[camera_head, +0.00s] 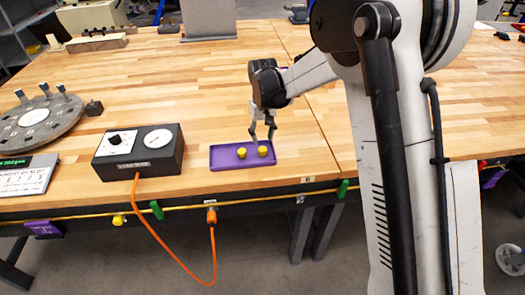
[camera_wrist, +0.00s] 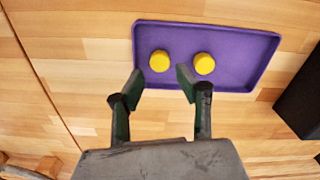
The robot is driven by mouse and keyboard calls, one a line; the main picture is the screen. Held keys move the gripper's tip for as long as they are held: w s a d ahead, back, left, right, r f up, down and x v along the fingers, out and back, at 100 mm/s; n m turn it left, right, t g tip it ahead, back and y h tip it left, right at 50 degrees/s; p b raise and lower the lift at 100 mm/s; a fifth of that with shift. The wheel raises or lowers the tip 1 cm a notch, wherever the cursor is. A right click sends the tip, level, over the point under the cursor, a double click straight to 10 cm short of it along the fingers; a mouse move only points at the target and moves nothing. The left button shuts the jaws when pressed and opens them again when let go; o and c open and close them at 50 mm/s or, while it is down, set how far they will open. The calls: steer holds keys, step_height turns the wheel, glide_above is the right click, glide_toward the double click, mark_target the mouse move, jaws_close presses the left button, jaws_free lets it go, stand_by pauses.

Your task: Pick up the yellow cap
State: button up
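Two yellow caps lie in a shallow purple tray (camera_head: 225,162) on the wooden table. In the head view one is the left cap (camera_head: 241,153) and the other the right cap (camera_head: 262,151). In the wrist view they show as a left cap (camera_wrist: 159,61) and a right cap (camera_wrist: 204,63). My gripper (camera_head: 262,135) hangs over the tray's far edge, near the right cap in the head view. In the wrist view my gripper (camera_wrist: 160,82) is open and empty, its fingertips at the tray's edge; the left cap there lies ahead between the finger lines, the other by the right fingertip.
A black box with a dial and gauge (camera_head: 138,151) stands left of the tray, with an orange cable (camera_head: 160,238) hanging off the table's front edge. A grey round plate (camera_head: 36,120) lies further left. The wood behind the tray is clear.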

mark_target(263, 149)
steer(key=shift+w+f+p, duration=0.2)
steer(key=shift+f+p, duration=0.6)
steer(key=shift+f, duration=2.8)
steer(key=c, duration=0.6)
